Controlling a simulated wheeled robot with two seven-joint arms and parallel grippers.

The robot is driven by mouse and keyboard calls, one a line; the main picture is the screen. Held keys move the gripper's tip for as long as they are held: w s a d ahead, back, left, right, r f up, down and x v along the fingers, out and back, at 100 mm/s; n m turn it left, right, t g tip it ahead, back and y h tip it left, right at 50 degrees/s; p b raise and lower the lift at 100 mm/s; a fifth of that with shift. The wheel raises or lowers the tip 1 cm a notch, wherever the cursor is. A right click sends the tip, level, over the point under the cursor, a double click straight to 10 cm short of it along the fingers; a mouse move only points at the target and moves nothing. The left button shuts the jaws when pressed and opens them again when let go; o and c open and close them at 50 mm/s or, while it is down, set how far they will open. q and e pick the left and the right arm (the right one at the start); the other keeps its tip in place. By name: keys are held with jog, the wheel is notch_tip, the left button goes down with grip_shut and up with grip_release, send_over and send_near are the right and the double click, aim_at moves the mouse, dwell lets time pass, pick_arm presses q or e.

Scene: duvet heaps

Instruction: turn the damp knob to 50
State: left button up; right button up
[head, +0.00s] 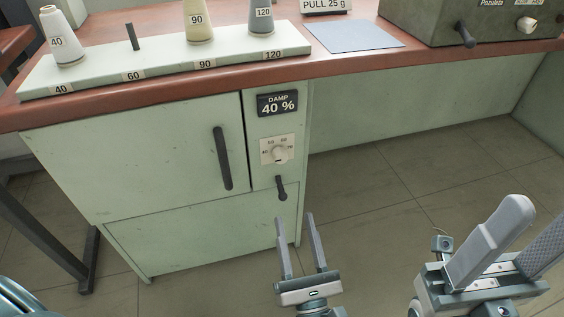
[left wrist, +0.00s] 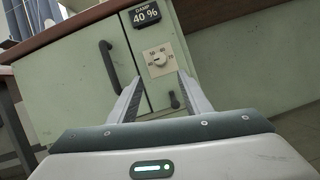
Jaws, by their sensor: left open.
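The damp knob (head: 278,152) is a small pale round knob on a cream dial plate marked with numbers, on the green cabinet's narrow front panel. It also shows in the left wrist view (left wrist: 158,60). The display (head: 277,104) above it reads DAMP 40 %. My left gripper (head: 308,216) is open and empty, below and in front of the knob and apart from it. In the left wrist view its fingers (left wrist: 160,77) point toward the dial, one on either side. My right gripper (head: 538,215) is at the lower right, its fingers apart and empty, far from the knob.
A dark lever (head: 281,188) sits just below the dial. A dark door handle (head: 222,158) stands out to its left. The brown tabletop (head: 330,68) overhangs above, holding a rack of cones (head: 150,62) and a grey box (head: 470,22). Space under the table at right is free.

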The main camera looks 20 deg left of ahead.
aim_at(281, 161)
pick_arm(q)
jog(key=b+x, duration=0.1)
jog(key=x, duration=1.4)
jog(key=shift+w+a+r, duration=0.15)
jog(key=shift+w+a, duration=0.05)
jog(key=shift+w, duration=0.05)
jog(key=shift+c, duration=0.7)
jog(key=c, duration=0.9)
